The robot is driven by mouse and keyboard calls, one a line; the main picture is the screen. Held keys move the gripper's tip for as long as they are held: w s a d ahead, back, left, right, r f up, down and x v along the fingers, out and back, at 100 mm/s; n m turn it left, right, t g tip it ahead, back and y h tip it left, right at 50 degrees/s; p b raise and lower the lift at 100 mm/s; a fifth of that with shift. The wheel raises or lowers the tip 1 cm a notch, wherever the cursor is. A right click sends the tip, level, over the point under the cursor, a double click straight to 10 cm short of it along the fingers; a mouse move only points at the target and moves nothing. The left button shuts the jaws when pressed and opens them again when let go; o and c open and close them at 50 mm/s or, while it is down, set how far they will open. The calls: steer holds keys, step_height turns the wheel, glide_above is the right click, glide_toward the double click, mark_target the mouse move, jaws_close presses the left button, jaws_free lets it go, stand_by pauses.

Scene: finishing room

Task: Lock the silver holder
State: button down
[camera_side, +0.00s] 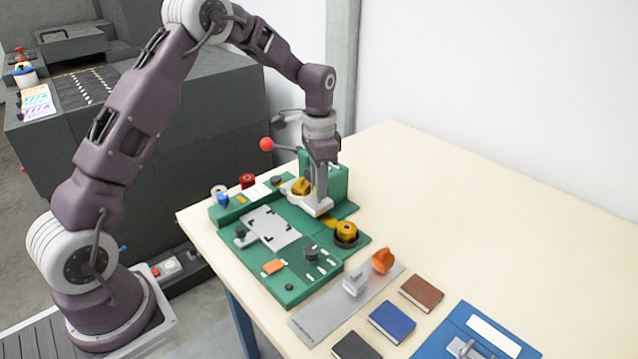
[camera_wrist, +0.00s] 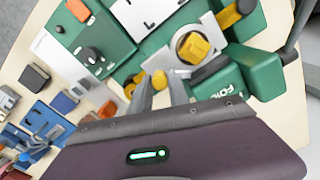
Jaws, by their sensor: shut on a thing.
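The silver holder (camera_side: 313,209) is a pale metal piece at the front of the green press (camera_side: 338,181). A yellow knob (camera_side: 301,186) sits on it. In the wrist view the silver holder (camera_wrist: 181,64) and its square yellow knob (camera_wrist: 193,48) lie just beyond the fingers. My gripper (camera_side: 319,203) points straight down over the holder's near end, to the right of the knob. It is shut on what looks like this end. In the wrist view the fingertips (camera_wrist: 163,78) stand a little apart, and their exact contact is hard to see.
A yellow roll (camera_side: 346,230) stands close to the right. A red-ball lever (camera_side: 267,144) sticks out left of my wrist. A grey plate (camera_side: 308,320) carries a silver-handled piece (camera_side: 354,283) and an orange one (camera_side: 383,260). Several small books lie in front. The table's right side is clear.

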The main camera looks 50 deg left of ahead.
steer(key=n, duration=0.6)
steer(key=shift+r, duration=0.1)
steer(key=shift+n, duration=0.4)
stand_by(0.3)
steer(key=c, duration=1.3)
jaws_free()
steer(key=shift+o, duration=0.2)
step_height(320, 180, up, 7)
